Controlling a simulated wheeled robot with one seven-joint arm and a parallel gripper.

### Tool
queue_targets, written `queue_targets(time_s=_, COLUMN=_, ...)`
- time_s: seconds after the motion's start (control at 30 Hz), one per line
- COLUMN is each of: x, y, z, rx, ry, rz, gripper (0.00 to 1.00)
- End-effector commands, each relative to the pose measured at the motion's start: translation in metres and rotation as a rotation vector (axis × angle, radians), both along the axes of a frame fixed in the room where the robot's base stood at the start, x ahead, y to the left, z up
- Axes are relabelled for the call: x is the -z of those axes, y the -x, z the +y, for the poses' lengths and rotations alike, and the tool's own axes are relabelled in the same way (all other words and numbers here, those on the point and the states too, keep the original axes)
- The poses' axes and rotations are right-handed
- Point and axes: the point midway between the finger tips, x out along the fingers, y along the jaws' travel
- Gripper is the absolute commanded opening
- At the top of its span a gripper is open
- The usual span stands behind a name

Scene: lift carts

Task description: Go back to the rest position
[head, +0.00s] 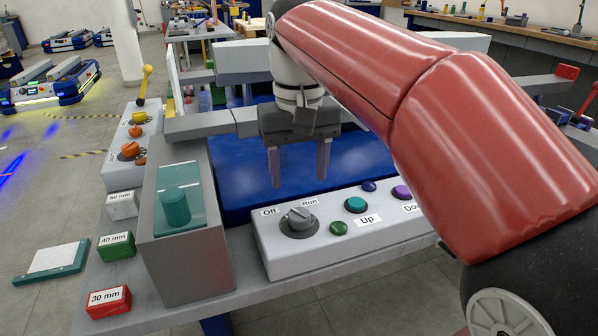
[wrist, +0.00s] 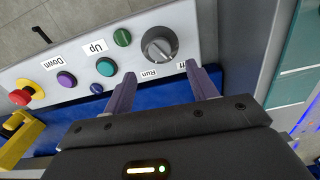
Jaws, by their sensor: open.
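My gripper (head: 298,165) hangs above the blue surface (head: 240,182), behind the control panel (head: 345,235), with its two fingers apart and nothing between them. The wrist view also shows the open fingers (wrist: 163,90) near the panel's edge. The grey rotary knob (head: 298,219) sits between the labels Off and Run. The teal Up button (head: 355,204), a green button (head: 339,228), a blue button (head: 369,186) and a purple button (head: 401,192) are to its right. My red arm hides the panel's right end in the head view; a red mushroom button (wrist: 30,92) shows there in the wrist view.
A grey box with a teal cylinder (head: 175,206) stands left of the panel. Green (head: 116,245) and red (head: 108,302) blocks labelled 40 mm and 30 mm lie on the bench's left side. A yellow-handled lever (head: 143,85) rises behind. Mobile carts (head: 50,85) stand on the floor at left.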

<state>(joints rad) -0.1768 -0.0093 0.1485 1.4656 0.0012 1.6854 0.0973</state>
Motion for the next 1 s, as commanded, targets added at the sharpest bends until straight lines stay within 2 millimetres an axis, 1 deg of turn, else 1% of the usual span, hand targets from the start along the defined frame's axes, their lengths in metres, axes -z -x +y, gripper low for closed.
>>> queue_targets(time_s=0.17, x=0.001, y=0.002, z=-0.003, rx=0.004, ry=-0.001, rz=-0.007, gripper=0.57)
queue_targets(time_s=0.27, x=0.007, y=0.012, z=-0.014, rx=0.022, ry=-0.004, rz=-0.043, gripper=0.57)
queue_targets(time_s=0.33, x=0.016, y=0.025, z=-0.027, rx=0.045, ry=-0.008, rz=-0.089, gripper=0.57)
queue_targets(time_s=0.37, x=0.021, y=0.032, z=-0.034, rx=0.057, ry=-0.011, rz=-0.113, gripper=0.57)
queue_targets(time_s=0.47, x=0.045, y=0.058, z=-0.060, rx=0.101, ry=-0.021, rz=-0.205, gripper=0.57)
queue_targets(time_s=0.5, x=0.056, y=0.068, z=-0.070, rx=0.118, ry=-0.025, rz=-0.242, gripper=0.57)
queue_targets(time_s=0.57, x=0.074, y=0.084, z=-0.083, rx=0.143, ry=-0.032, rz=-0.297, gripper=0.57)
queue_targets(time_s=0.6, x=0.086, y=0.093, z=-0.091, rx=0.159, ry=-0.037, rz=-0.330, gripper=0.57)
queue_targets(time_s=0.7, x=0.114, y=0.114, z=-0.106, rx=0.189, ry=-0.045, rz=-0.401, gripper=0.57)
queue_targets(time_s=0.83, x=0.140, y=0.131, z=-0.116, rx=0.215, ry=-0.053, rz=-0.464, gripper=0.57)
queue_targets(time_s=0.9, x=0.148, y=0.136, z=-0.119, rx=0.221, ry=-0.055, rz=-0.481, gripper=0.57)
queue_targets(time_s=1.0, x=0.151, y=0.137, z=-0.120, rx=0.224, ry=-0.056, rz=-0.490, gripper=0.57)
